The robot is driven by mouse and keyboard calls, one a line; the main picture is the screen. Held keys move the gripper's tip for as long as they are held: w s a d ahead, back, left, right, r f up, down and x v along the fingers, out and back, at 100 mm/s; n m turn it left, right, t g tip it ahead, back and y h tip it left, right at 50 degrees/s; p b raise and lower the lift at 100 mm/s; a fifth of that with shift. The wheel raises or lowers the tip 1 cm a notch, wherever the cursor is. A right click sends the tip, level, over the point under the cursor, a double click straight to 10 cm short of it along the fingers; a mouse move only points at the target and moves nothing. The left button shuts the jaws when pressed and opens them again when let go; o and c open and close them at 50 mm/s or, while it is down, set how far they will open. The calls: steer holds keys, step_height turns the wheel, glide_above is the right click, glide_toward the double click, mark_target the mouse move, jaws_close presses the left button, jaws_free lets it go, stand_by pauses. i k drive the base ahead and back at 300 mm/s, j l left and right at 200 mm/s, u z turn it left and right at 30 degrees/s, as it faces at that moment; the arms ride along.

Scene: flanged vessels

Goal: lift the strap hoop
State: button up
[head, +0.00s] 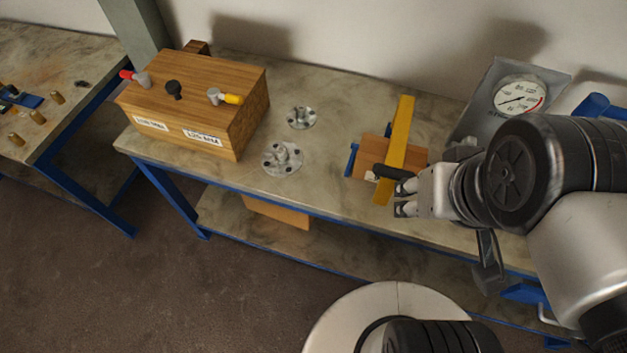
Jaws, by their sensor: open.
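The yellow strap (403,125), which looks like the strap hoop, runs across a small wooden block (415,158) on the bench. From above it shows as a long, narrow band, so I cannot tell its hoop shape or its height. My gripper (404,198) is open near the strap's near end, with its fingers pointing left. The fingertips overlap the strap's right edge in the picture. I cannot tell whether they touch it. A short dark bar (388,171) shows beside the upper finger, across the strap.
A wooden box (205,95) with red, black and yellow handles stands at the bench's left. Two metal flanges (283,158) (301,117) lie between it and the block. A gauge panel (520,95) stands behind my arm. A blue part (351,160) is left of the block.

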mark_target(391, 171)
steer(key=l+u, duration=0.25)
steer(key=l, duration=1.15)
